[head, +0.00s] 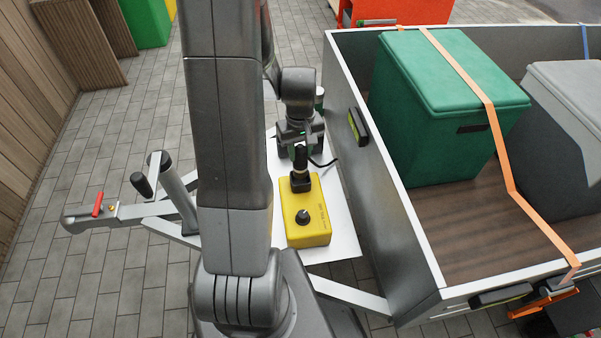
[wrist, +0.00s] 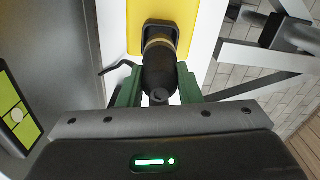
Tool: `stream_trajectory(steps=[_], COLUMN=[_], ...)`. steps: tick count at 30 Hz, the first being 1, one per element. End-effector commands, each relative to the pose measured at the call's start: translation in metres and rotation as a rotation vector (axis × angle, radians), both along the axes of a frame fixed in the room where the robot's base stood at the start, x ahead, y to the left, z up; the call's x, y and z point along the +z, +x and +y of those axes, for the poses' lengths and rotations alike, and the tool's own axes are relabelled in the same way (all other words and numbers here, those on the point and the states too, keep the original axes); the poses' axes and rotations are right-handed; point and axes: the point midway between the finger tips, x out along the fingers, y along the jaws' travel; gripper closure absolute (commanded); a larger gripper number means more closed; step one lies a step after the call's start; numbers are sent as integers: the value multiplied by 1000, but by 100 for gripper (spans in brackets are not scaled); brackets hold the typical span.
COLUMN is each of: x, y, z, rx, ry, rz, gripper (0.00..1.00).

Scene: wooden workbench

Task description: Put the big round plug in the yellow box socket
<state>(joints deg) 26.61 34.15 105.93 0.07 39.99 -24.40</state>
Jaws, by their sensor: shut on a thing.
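The yellow box (head: 308,222) lies on a white panel beside the trailer. It has a black knob near its front end and a square black socket (head: 301,185) near its back end. The big round plug (head: 300,160) is black and stands upright over the socket. In the wrist view my gripper (wrist: 158,84) has its green fingers shut on either side of the plug (wrist: 158,72). The plug's far end, with a tan ring, meets the square socket (wrist: 160,30). I cannot tell how deep it sits. My gripper also shows above the box in the head view (head: 300,143).
A thin black cable (head: 323,163) runs right from near the plug. The trailer's grey side wall (head: 385,180) rises close on the right, with a green crate (head: 435,110) strapped inside. The white panel (head: 340,215) is narrow. A jockey-wheel post (head: 178,190) stands left.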

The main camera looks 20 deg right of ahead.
Motion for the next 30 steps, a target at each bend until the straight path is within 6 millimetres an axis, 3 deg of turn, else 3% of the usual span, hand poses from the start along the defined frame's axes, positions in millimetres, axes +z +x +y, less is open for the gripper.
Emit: stream_trajectory(steps=[1, 8, 14, 25, 26, 29, 30], x=[-10, -28, -56, -60, -60, -59, -59], y=[0, 0, 0, 0, 0, 0, 0], z=[0, 0, 0, 0, 0, 0, 0], rx=[0, 0, 0, 0, 0, 0, 0], ry=[1, 0, 0, -1, -1, -1, -1], rz=[1, 0, 1, -1, -1, -1, -1], gripper=[94, 94, 94, 94, 67, 47, 47])
